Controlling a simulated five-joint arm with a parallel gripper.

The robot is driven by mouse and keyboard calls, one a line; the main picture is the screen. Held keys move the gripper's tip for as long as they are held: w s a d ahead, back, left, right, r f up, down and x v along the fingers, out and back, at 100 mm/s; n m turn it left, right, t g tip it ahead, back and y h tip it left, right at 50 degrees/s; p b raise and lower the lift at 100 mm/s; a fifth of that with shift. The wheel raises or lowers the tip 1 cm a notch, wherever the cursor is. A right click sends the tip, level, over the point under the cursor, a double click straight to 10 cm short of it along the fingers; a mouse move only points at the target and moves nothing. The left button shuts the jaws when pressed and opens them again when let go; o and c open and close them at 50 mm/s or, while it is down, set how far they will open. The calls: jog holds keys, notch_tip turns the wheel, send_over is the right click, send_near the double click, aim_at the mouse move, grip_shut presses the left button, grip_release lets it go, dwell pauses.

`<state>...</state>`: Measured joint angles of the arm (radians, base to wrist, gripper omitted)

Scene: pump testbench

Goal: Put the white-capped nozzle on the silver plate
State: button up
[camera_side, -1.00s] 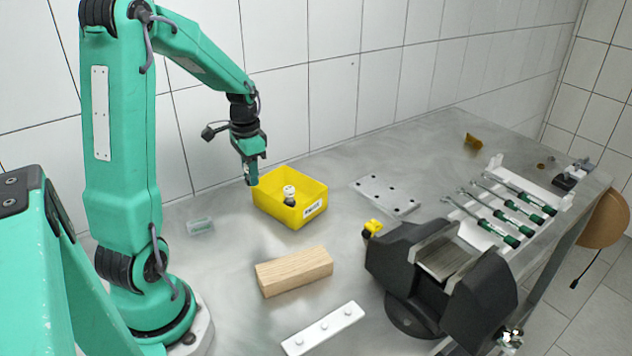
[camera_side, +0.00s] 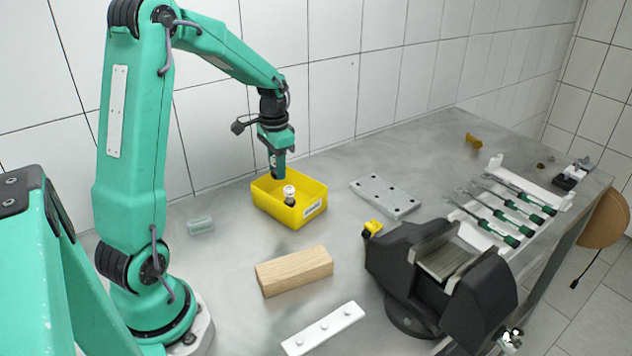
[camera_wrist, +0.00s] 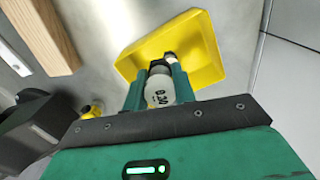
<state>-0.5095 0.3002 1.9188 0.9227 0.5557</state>
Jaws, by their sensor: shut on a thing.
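My gripper (camera_side: 278,174) is above the yellow bin, at its back edge in the side view. In the wrist view my gripper (camera_wrist: 157,82) is shut on a white-capped nozzle (camera_wrist: 160,92), with dark print on the cap and a dark part beyond it. The held nozzle is mostly hidden by the fingers in the side view. A second nozzle (camera_side: 290,191), with a white top and dark body, is in the yellow bin; it also shows in the wrist view (camera_wrist: 170,57). The silver plate (camera_side: 386,196), with several holes, lies bare on the table right of the bin.
The yellow bin (camera_side: 314,212) has raised walls. A wooden block (camera_side: 294,271) and a white strip (camera_side: 324,327) lie in front. A dark vise (camera_side: 398,262) and a small yellow-and-black item (camera_side: 371,229) are near the plate. Several screwdrivers (camera_side: 497,228) lie at right. The table between bin and plate is clear.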

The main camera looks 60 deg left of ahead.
jog(key=w+d, duration=1)
jog(key=d, duration=0.2)
jog(key=w+d+r, duration=0.1)
jog(key=w+d, duration=0.8)
jog(key=d, duration=0.3)
jog(key=shift+w+d+r+n, duration=0.2)
jog(key=shift+w+n, duration=0.1)
jog(key=shift+w, duration=0.05)
send_over(384, 201)
notch_tip(384, 201, down, 7)
jog(key=shift+f, duration=2.05)
jog(key=shift+f, duration=0.1)
jog(key=o, duration=1)
